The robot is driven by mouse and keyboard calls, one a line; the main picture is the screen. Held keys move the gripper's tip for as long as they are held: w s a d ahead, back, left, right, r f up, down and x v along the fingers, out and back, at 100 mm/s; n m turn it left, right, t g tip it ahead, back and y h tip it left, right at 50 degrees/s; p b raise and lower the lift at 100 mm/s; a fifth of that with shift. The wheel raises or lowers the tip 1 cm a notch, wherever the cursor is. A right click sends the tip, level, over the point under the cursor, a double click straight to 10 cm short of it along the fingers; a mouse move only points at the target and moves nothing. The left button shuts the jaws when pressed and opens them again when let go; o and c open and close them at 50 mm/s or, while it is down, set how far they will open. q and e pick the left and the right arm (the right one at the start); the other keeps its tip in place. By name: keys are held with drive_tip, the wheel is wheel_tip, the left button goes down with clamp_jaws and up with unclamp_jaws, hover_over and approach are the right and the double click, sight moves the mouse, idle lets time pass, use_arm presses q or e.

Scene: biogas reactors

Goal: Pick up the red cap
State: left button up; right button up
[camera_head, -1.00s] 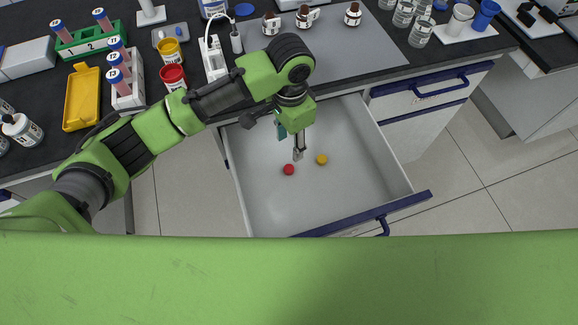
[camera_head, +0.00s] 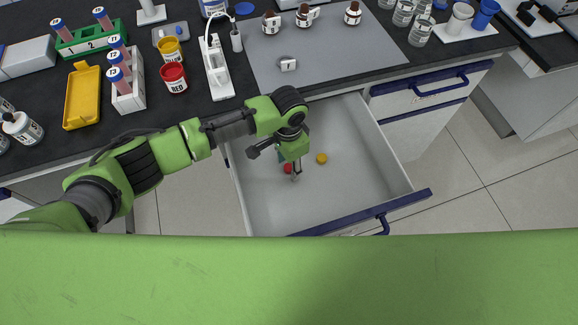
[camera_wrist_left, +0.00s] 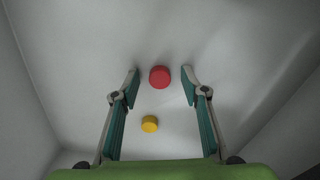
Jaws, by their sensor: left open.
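The red cap (camera_head: 288,168) lies on the floor of the open drawer (camera_head: 359,188). In the left wrist view the red cap (camera_wrist_left: 160,77) shows between the two fingertips, near the line joining them. My left gripper (camera_head: 296,176) reaches down into the drawer right at the cap, and in the head view it partly covers the cap. In the left wrist view the left gripper (camera_wrist_left: 161,86) is open, with teal pads apart and nothing held. I cannot tell how high the fingertips are above the drawer floor. My right gripper is not in view.
A yellow cap (camera_head: 321,158) lies in the drawer close to the red one and also shows in the left wrist view (camera_wrist_left: 150,124). The drawer walls surround the gripper. The bench above holds a red jar (camera_head: 173,77), a yellow jar (camera_head: 170,50) and tube racks.

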use_arm(q)
drive_tip(key=c, duration=0.7)
drive_tip(key=shift+r, duration=0.15)
